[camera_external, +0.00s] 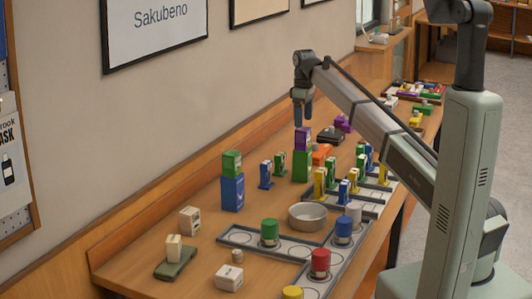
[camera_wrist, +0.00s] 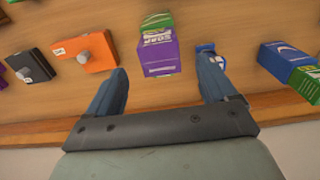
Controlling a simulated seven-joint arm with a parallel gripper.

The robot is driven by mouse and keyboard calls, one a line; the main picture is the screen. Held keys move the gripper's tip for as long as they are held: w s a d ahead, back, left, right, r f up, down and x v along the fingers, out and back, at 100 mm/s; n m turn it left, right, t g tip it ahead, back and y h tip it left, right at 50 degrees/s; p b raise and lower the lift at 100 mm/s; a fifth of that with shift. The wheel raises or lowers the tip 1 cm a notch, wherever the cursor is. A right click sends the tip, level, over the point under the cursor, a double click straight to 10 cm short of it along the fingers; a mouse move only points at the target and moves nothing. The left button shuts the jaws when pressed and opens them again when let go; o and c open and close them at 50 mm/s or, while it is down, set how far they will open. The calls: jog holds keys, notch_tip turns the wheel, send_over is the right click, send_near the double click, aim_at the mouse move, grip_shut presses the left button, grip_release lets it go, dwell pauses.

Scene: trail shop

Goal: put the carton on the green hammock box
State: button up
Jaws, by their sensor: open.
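A purple carton (camera_external: 303,138), printed with what reads as soap in the wrist view (camera_wrist: 158,55), stands on top of a taller green box (camera_external: 302,165). The green box also shows past the carton in the wrist view (camera_wrist: 157,18); I cannot read its label, so I cannot confirm it is the hammock box. My gripper (camera_external: 302,122) points down just above the purple carton. In the wrist view my gripper (camera_wrist: 162,66) is open, with the carton between its spread fingers and a gap on each side.
A green box (camera_external: 232,163) stacked on a blue box (camera_external: 232,192) stands to the left. An orange box (camera_external: 322,154), a metal bowl (camera_external: 307,217) and small blue, green and yellow items are nearby. White cartons (camera_external: 189,220) stand at the front left. The wall runs behind the table.

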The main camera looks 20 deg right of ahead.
jog(key=shift+r, duration=2.45)
jog(key=shift+o, duration=0.2)
